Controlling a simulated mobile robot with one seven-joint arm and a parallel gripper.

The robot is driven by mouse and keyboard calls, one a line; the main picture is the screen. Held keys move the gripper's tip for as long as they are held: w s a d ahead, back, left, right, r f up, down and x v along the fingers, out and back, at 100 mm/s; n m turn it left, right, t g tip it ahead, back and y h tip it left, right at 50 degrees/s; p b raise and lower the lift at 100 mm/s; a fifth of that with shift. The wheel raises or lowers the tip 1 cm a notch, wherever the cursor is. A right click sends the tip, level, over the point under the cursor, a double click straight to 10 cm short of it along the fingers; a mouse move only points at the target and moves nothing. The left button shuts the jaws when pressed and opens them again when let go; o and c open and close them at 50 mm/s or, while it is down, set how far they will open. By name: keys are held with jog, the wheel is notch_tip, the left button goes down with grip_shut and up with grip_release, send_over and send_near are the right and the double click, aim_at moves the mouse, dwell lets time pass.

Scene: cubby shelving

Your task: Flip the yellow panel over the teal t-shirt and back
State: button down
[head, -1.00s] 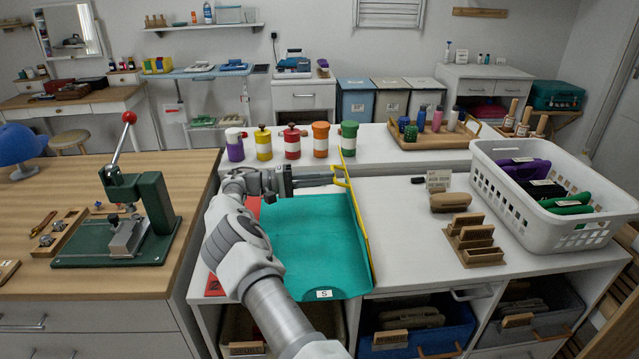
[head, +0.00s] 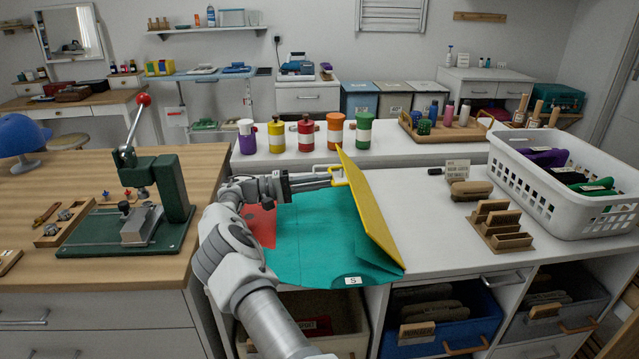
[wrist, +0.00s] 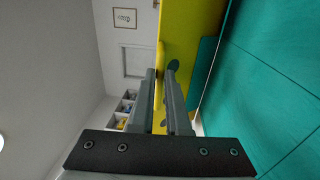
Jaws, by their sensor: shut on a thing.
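The yellow panel (head: 366,213) stands tilted up along the right part of the teal t-shirt (head: 318,238), with its broad face showing in the head view. The shirt lies spread on the white counter, and its front edge with an "S" label hangs at the counter's edge. My gripper (head: 337,177) is shut on the yellow panel at its far left edge. In the wrist view my gripper (wrist: 163,75) has its fingers on either side of the yellow panel's edge (wrist: 188,30), with the teal shirt (wrist: 262,85) to the right.
A red panel (head: 262,226) shows at the shirt's left. Several coloured jars (head: 306,134) stand behind. To the right are a wooden rack (head: 500,228) and a white basket (head: 560,198). A green press (head: 160,205) stands on the left bench.

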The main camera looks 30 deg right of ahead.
jog(key=shift+s+d+f, duration=0.15)
jog(key=shift+f, duration=0.25)
jog(key=shift+s+d+f, duration=0.15)
jog(key=shift+f, duration=0.25)
jog(key=c, duration=0.9)
grip_release()
jog(key=shift+d, duration=0.15)
jog(key=shift+w+r, duration=0.1)
jog(key=shift+r, duration=0.05)
jog(key=shift+w+a+r, duration=0.1)
jog(key=shift+a+r, duration=0.05)
jog(key=shift+a, duration=0.05)
jog(key=v, duration=0.5)
jog(key=shift+w+a+b, duration=0.35)
jog(key=shift+a+b, duration=0.2)
jog(key=shift+b, duration=0.25)
jog(key=shift+w+a+b, duration=0.1)
jog(key=shift+a+b, duration=0.3)
jog(key=shift+a, duration=0.1)
jog(key=shift+a, duration=0.1)
